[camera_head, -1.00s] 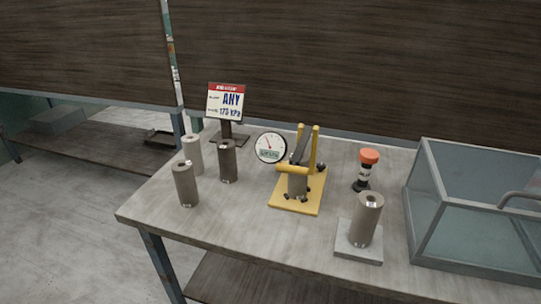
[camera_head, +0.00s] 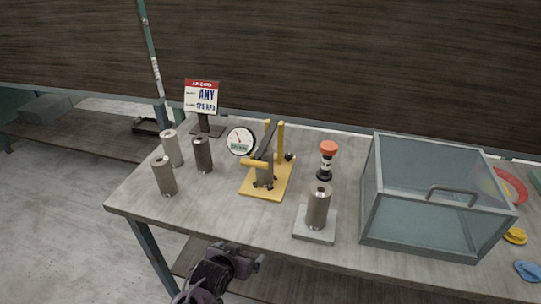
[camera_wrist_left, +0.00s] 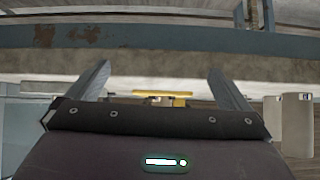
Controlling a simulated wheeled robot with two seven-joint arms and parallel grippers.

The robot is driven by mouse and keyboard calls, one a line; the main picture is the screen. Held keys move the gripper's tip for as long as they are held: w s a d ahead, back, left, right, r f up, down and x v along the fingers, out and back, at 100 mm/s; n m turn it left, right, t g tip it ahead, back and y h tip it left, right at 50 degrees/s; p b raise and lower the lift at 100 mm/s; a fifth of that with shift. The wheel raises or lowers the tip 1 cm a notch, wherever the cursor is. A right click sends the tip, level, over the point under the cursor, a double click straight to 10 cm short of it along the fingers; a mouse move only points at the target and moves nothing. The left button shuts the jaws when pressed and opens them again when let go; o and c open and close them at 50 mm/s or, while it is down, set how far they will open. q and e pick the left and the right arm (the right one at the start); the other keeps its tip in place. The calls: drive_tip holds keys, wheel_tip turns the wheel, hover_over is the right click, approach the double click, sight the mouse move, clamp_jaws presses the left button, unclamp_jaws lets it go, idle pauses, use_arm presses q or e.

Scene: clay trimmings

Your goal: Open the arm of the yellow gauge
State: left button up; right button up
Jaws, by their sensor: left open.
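The yellow gauge (camera_head: 268,180) stands on the grey table, with a yellow base, upright yellow posts, a dark slanting arm and a round white dial (camera_head: 240,140) at its left. A yellow bar (camera_head: 254,163) crosses its front. My left gripper (camera_head: 250,257) is below the table's front edge in the head view, in front of the gauge and apart from it. In the left wrist view its two fingers (camera_wrist_left: 162,82) are spread with nothing between them. A small yellow part (camera_wrist_left: 162,93) shows beyond, partly hidden by the gripper body. My right gripper is out of view.
Several clay cylinders stand on the table (camera_head: 225,217), one (camera_head: 318,207) on a grey slab. An orange-topped tool (camera_head: 327,160) stands behind it. A glass-sided box (camera_head: 420,215) fills the right. A sign (camera_head: 201,98) stands back left. The table's front edge lies between my left gripper and the gauge.

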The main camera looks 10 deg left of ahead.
use_arm(q)
wheel_tip(320, 180, up, 4)
drive_tip(key=t+p, duration=0.1)
drive_tip(key=t, duration=0.7)
approach(253, 166)
drive_tip(key=w, duration=0.5)
drive_tip(key=shift+n, duration=0.4)
drive_tip(key=w+p, duration=0.1)
drive_tip(key=w, duration=0.5)
drive_tip(key=shift+w+d+r+p, duration=0.1)
drive_tip(key=shift+w+d+p, duration=0.1)
drive_tip(key=shift+p, duration=0.15)
drive_tip(key=shift+w, duration=0.7)
